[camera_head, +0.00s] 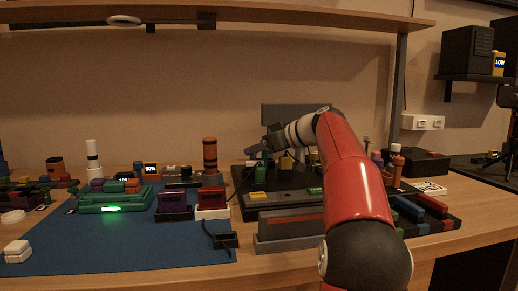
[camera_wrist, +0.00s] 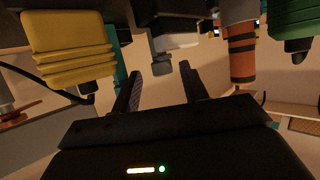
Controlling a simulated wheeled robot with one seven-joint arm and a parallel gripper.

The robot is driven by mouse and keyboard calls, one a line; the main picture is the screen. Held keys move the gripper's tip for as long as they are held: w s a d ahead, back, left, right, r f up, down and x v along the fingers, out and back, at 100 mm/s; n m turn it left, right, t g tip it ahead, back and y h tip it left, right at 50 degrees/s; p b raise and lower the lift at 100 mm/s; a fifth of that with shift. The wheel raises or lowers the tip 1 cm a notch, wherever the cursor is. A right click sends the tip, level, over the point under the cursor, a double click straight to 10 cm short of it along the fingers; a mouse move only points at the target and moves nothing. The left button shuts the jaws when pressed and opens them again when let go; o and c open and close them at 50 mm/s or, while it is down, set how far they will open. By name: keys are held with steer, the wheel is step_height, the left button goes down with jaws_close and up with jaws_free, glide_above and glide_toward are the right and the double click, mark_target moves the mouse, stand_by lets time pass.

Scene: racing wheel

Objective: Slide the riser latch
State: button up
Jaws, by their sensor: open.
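My gripper (camera_wrist: 162,80) is open in the wrist view, its two dark fingers apart with nothing held between them. A small grey block (camera_wrist: 175,41) with a dark part hangs in the picture just beyond the fingertips, apart from them as far as I can tell. I cannot tell for sure whether this block is the riser latch. In the head view my red arm reaches over the black base (camera_head: 287,180), and its dark end (camera_head: 274,139) is near a dark upright panel (camera_head: 296,113). The fingers are too small to make out there.
In the wrist view a yellow ribbed block (camera_wrist: 68,45), an orange banded cylinder (camera_wrist: 242,53) and a green ribbed part (camera_wrist: 293,20) crowd around the gripper. In the head view a long grey rail (camera_head: 287,229) lies in front. The blue mat (camera_head: 120,247) has free room at its front.

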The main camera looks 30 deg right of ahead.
steer(key=v, duration=0.7)
steer(key=shift+s+r, duration=0.15)
steer(key=shift+s, duration=0.15)
steer(key=shift+s+d, duration=0.1)
